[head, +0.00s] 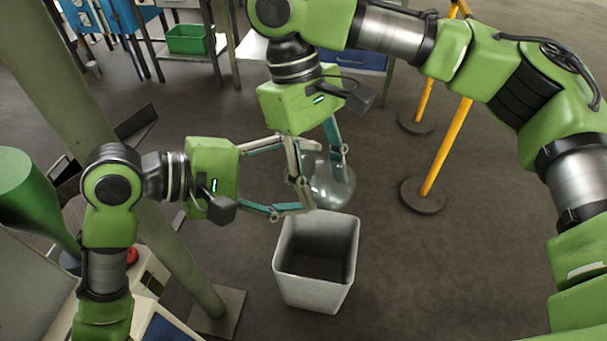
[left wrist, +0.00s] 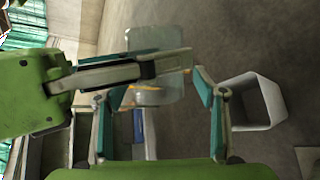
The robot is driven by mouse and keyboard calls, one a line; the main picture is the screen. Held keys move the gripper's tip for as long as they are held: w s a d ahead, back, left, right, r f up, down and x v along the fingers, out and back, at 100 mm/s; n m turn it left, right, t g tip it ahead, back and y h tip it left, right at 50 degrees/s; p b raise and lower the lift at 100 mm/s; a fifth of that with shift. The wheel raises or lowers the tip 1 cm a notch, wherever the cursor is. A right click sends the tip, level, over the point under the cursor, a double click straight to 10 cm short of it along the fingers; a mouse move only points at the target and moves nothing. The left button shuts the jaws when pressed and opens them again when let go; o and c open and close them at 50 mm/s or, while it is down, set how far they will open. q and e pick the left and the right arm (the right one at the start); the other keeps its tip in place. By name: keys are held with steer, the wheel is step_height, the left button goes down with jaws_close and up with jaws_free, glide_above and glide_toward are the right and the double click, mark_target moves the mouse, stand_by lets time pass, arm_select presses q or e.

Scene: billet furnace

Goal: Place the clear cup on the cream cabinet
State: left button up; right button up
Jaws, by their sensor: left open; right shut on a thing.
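The clear cup (head: 335,190) is a see-through vessel in the middle of the head view. My right gripper (head: 322,168) points down from above and is shut on it, holding it off the floor. In the left wrist view the cup (left wrist: 165,98) shows with a right finger across it. My left gripper (head: 302,176) is open, reaching in from the left, with its fingers close to the cup and the right gripper. I cannot tell whether it touches them. I cannot make out the cream cabinet for sure; a pale boxy unit (head: 148,270) stands at the lower left.
A white open bin (head: 285,265) stands on the floor just below the grippers. A slanting post (head: 185,255) stands at the left. Yellow posts (head: 445,150) stand at the right. A table with a green crate (head: 190,39) is at the back. Floor at the lower right is clear.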

arm_select(q)
steer(key=shift+w+d+f, duration=0.15)
steer(key=shift+d+f, duration=0.1)
steer(key=shift+d, duration=0.3)
steer(key=c, duration=1.2)
arm_select(e)
steer(key=o, duration=1.2)
steer(key=shift+r, duration=0.1)
